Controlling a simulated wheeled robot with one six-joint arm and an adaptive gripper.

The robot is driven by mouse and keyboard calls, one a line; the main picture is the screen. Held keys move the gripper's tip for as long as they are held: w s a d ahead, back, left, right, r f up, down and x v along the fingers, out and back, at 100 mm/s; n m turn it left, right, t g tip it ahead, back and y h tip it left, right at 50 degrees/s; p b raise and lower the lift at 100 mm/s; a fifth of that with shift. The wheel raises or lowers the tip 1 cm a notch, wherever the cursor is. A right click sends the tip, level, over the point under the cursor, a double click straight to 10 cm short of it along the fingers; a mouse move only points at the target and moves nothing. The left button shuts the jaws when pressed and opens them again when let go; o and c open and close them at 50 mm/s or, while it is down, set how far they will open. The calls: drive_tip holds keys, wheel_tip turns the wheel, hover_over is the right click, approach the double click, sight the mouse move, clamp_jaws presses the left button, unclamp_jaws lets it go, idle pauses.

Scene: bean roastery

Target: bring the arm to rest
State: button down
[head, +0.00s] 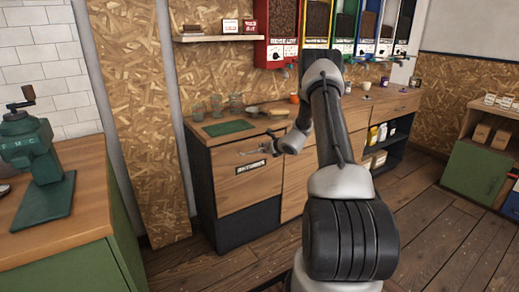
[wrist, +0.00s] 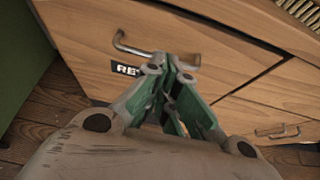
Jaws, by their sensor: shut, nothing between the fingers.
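My gripper (wrist: 172,64) is shut and empty in the wrist view, its green-sided fingers meeting at the tips. In the head view my gripper (head: 268,138) is small, in front of the upper part of a wooden cabinet (head: 228,180). A metal bar handle (wrist: 150,50) appears right by the fingertips in the wrist view, partly hidden behind them. I cannot tell whether they touch. A dark label (wrist: 125,69) beside the handle is partly covered by my gripper; the label also shows in the head view (head: 251,167). My arm is bent, reaching forward and down toward this cabinet front.
The counter holds a green mat (head: 229,127), several glasses and an orange cup (head: 294,98). A green grinder (head: 38,165) stands on a left counter (head: 75,235). Bean dispensers (head: 318,25) hang above. A green cabinet (head: 476,172) is at right. Wooden floor (head: 440,230) is clear at right.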

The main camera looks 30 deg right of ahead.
drive_tip(key=s+r, duration=0.6)
drive_tip(key=r, duration=0.1)
drive_tip(key=shift+s+d, duration=0.15)
drive_tip(key=shift+d, duration=0.05)
drive_tip(key=s+a+f+n+g+y, duration=0.2)
drive_tip(key=s+a+f+n+y, duration=0.15)
drive_tip(key=s+a+n, duration=0.3)
drive_tip(key=s+a+r+n+g+y, duration=0.1)
drive_tip(key=s+a+r+n+g, duration=0.1)
drive_tip(key=s+a+n, duration=0.3)
drive_tip(key=s+a+r+n+g+y, duration=0.2)
drive_tip(key=s+a+r+n, duration=0.1)
drive_tip(key=s+n, duration=0.3)
drive_tip(key=s+a+r+n+g+h, duration=0.1)
drive_tip(key=s+a+r+n+h, duration=0.2)
drive_tip(key=s+r+n, duration=0.6)
drive_tip(key=s+a+r+n+g+h, duration=0.1)
drive_tip(key=s+a+r+n+h, duration=0.2)
drive_tip(key=s+r+n, duration=0.6)
drive_tip(key=s+r+h, duration=0.1)
drive_tip(key=s+r, duration=0.2)
drive_tip(key=s, duration=0.6)
drive_tip(key=shift+s+a, duration=0.35)
drive_tip(key=shift+a, duration=0.05)
